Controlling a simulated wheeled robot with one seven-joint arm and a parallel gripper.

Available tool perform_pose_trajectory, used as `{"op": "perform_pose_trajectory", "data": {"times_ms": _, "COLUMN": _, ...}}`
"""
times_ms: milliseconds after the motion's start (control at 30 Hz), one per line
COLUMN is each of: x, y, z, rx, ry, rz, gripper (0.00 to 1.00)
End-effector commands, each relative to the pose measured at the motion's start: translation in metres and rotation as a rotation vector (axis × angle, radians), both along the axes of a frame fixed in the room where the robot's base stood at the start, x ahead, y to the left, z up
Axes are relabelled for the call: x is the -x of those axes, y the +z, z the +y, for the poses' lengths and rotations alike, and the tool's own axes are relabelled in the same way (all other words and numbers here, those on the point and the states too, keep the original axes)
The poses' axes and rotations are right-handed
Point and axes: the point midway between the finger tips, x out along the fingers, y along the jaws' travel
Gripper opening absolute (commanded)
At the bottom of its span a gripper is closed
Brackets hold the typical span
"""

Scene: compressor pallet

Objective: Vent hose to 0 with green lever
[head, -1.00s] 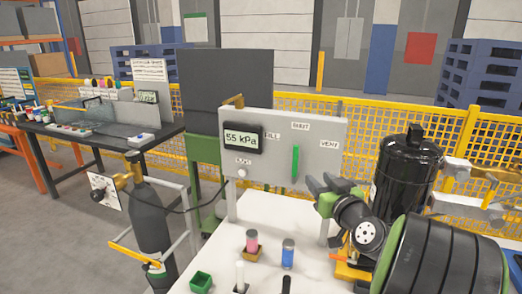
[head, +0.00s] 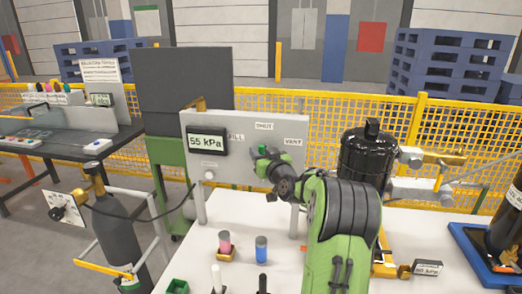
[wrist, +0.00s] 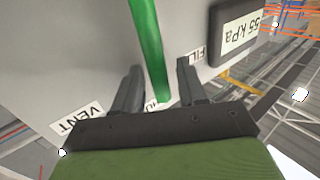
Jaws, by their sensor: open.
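The green lever (wrist: 148,45) stands upright on the grey panel (head: 290,130), its tip toward the SHUT label (head: 264,126). In the head view only part of the lever (head: 262,149) shows behind my arm. The FILL label (head: 236,136) is to its left and the VENT label (head: 293,142) to its right. The gauge (head: 206,141) reads 55 kPa. My gripper (wrist: 160,68) is open, with one finger on each side of the lever in the wrist view. Gaps show between the fingers and the lever. My gripper is at the panel in the head view (head: 264,165).
A black tank (head: 366,165) stands right of the panel. A pink cylinder (head: 225,241) and a blue cylinder (head: 261,249) stand on the white table (head: 200,255) in front of it. A gas cylinder (head: 118,238) with a hose stands to the left.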

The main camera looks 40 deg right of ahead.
Motion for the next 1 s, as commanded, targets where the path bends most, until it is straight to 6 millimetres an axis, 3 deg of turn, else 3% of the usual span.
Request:
{"op": "perform_pose_trajectory", "data": {"times_ms": 267, "x": -0.0035, "y": -0.0004, "z": -0.0011, "rx": -0.001, "ry": 0.000, "rz": 0.000, "gripper": 0.41}}
{"op": "perform_pose_trajectory", "data": {"times_ms": 533, "x": -0.0033, "y": -0.0004, "z": -0.0010, "rx": -0.001, "ry": 0.000, "rz": 0.000, "gripper": 0.01}}
{"op": "perform_pose_trajectory", "data": {"times_ms": 1000, "x": -0.0021, "y": -0.0017, "z": -0.0097, "rx": -0.015, "ry": -0.002, "rz": -0.020, "gripper": 0.00}}
